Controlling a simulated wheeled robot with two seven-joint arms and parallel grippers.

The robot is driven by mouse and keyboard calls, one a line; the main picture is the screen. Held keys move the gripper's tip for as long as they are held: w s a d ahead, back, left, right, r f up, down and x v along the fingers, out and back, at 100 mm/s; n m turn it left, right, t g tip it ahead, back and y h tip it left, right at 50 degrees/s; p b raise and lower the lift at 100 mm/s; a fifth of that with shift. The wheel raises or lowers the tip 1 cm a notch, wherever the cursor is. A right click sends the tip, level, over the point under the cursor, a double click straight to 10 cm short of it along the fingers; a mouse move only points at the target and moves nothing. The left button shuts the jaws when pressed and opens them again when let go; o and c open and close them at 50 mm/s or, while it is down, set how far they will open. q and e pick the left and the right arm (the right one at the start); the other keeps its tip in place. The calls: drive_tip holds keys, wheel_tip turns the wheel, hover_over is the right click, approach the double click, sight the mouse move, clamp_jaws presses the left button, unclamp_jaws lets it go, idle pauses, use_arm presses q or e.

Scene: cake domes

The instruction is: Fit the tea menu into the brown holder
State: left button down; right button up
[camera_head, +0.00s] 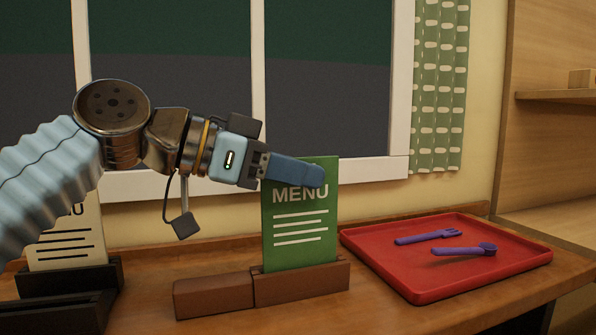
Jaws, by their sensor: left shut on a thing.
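A green menu card (301,236), marked MENU with white lines, stands nearly upright. Its lower edge is at the right part of the brown holder (302,284) and is hidden behind that holder's front face. I cannot tell whether the card sits in the slot or just behind it. My left gripper (297,172) comes in from the left and is shut on the card's top edge, with its blue fingers across the top. My right gripper is not in view.
A cream menu (66,240) stands in a black holder (68,280) at the left, partly behind my arm. A brown block (213,295) adjoins the brown holder's left end. A red tray (415,288) with a purple fork (428,237) and purple spoon (464,250) lies right. A window is behind.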

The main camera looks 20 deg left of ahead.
sight(269, 182)
use_arm(q)
drive_tip(key=shift+s+d+f+b, duration=0.1)
drive_tip(key=shift+f+b, duration=0.9)
drive_tip(key=shift+f, duration=0.1)
drive_tip(key=c, duration=1.1)
unclamp_jaws()
drive_tip(key=v, duration=0.3)
drive_tip(key=shift+a+r+p, duration=0.15)
drive_tip(key=shift+a+p, duration=0.15)
drive_tip(key=shift+a, duration=0.1)
drive_tip(key=shift+s+a+r, duration=0.1)
drive_tip(key=shift+s+a, duration=0.35)
drive_tip(key=shift+a, duration=0.05)
